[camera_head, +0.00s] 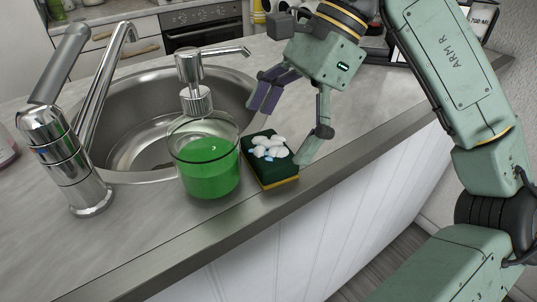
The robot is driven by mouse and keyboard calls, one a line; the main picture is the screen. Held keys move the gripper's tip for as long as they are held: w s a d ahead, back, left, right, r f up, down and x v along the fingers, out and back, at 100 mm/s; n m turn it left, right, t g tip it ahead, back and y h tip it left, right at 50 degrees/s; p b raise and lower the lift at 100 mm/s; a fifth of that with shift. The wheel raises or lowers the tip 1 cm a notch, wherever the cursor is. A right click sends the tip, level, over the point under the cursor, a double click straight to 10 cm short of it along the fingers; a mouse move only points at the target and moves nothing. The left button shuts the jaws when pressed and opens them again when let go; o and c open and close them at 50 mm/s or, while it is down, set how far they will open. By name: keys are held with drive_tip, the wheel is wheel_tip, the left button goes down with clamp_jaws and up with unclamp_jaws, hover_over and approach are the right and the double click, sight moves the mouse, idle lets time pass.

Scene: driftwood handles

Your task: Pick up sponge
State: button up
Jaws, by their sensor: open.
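The sponge (270,174) is dark green with a yellow underside and lies flat on the grey counter near its front edge. Several small white and pale blue pieces (270,147) rest on top of it. My gripper (285,131) is open, with its two fingers spread apart above and around the sponge's far and right sides. One finger is behind the sponge near the sink rim, and the other comes down close to its right end. I cannot tell whether that finger touches it. Nothing is held.
A glass soap dispenser (205,168) with green liquid and a metal pump stands just left of the sponge. Behind it is a round steel sink (135,150) with a chrome faucet (70,165). The counter front edge (220,222) is close.

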sight(267, 148)
drive_tip(key=shift+x, duration=1.85)
drive_tip(key=shift+w, duration=0.1)
drive_tip(key=shift+c, duration=0.5)
drive_tip(key=c, duration=1.2)
drive_tip(key=shift+o, duration=0.2)
drive_tip(key=shift+r, duration=0.1)
